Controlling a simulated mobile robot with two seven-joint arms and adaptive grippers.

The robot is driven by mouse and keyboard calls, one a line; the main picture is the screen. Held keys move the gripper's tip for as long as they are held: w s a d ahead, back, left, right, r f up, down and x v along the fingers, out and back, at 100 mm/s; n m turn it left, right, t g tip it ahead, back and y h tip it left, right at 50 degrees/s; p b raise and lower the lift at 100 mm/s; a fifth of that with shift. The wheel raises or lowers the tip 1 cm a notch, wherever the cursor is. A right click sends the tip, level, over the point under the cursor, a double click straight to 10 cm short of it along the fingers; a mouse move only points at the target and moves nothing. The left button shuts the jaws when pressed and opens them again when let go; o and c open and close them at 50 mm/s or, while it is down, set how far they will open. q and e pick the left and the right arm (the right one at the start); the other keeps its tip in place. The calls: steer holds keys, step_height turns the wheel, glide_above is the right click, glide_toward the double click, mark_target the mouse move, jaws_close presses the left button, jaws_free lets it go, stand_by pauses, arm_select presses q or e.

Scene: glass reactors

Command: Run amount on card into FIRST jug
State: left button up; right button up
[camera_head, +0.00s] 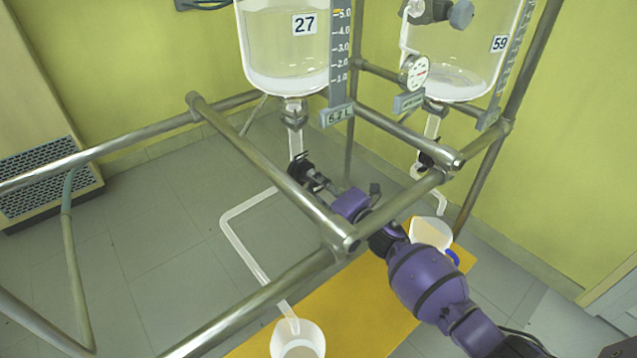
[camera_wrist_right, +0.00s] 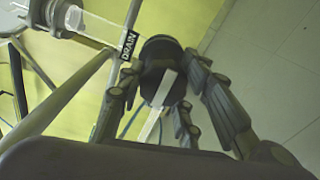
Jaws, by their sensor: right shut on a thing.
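The glass reactor marked 27 (camera_head: 262,45) hangs at top centre with a graduated scale (camera_head: 341,50) beside it. A small grey card (camera_head: 337,115) at the scale's foot seems to read 6.2 L. Below is a black drain valve (camera_head: 300,171); its round black knob (camera_wrist_right: 153,58) shows in the wrist view beside a DRAIN label (camera_wrist_right: 129,45). My right gripper (camera_head: 318,181) is shut on the knob, its fingers around it. A bent clear tube (camera_head: 240,242) runs from the valve to a white jug (camera_head: 312,335), its end over the mouth. The jug's level is unclear. My left gripper is out of view.
A second reactor, marked 59 (camera_head: 460,50), hangs at right with a gauge (camera_head: 414,70) and another jug (camera_head: 430,234) below. Metal frame bars (camera_head: 270,170) cross around my right arm. The jugs stand on a yellow surface (camera_head: 350,310). A vented cabinet (camera_head: 45,180) is at left.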

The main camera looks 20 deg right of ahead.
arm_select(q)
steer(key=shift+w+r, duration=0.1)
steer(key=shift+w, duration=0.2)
arm_select(e)
steer(key=shift+w+a+r, duration=0.1)
steer(key=shift+a+r, duration=0.15)
steer(key=shift+r, duration=0.1)
steer(key=o, duration=1.1)
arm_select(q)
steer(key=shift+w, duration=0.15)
arm_select(e)
steer(key=shift+d+f, duration=0.1)
steer(key=shift+s+d+f, duration=0.15)
steer(key=shift+s+d, duration=0.05)
steer(key=shift+s, duration=0.15)
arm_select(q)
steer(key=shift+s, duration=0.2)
arm_select(e)
steer(key=v, duration=1.1)
steer(key=shift+s, duration=0.2)
